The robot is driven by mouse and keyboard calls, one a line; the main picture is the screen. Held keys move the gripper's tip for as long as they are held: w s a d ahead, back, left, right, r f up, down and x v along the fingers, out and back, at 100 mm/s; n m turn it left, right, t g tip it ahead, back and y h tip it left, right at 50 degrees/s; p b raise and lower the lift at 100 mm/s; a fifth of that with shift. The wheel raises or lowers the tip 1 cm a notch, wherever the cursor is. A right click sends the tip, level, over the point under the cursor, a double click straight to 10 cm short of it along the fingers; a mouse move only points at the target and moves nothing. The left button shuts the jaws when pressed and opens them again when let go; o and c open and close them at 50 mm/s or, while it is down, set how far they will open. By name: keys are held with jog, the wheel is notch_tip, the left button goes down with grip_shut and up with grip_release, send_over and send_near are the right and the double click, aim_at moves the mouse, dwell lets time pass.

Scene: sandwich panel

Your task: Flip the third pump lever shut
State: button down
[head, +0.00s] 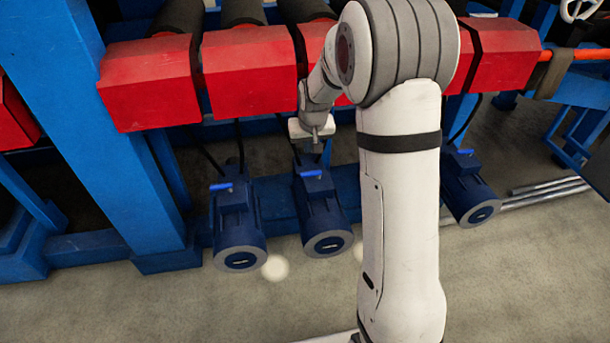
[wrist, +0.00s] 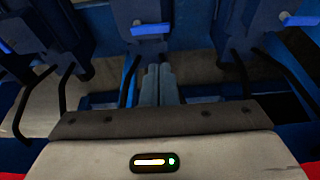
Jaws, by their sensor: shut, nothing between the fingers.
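Blue pumps with blue levers stand in a row under the red housings. In the head view I see a left pump (head: 235,220), one beside it (head: 322,215) and a right pump (head: 470,195); my arm covers the space between the last two. I cannot tell which counts as third. My gripper (head: 315,138) is shut and empty, above and behind the lever (head: 308,173) of the second visible pump. In the wrist view its closed fingers (wrist: 159,70) point towards a lever (wrist: 150,28), apart from it. Other levers show at left (wrist: 6,47) and right (wrist: 300,20).
Red housings (head: 245,82) with black rollers hang close above my gripper. Black hoses (wrist: 128,78) run to the pumps on both sides of the fingers. A blue post (head: 110,130) stands at left. The concrete floor in front is clear; metal pipes (head: 545,190) lie at right.

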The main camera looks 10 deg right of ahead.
aim_at(311, 176)
jog(key=shift+w+x, duration=0.25)
jog(key=shift+x, duration=1.25)
jog(key=b+x, duration=0.4)
jog(key=x, duration=0.6)
jog(key=shift+r, duration=0.1)
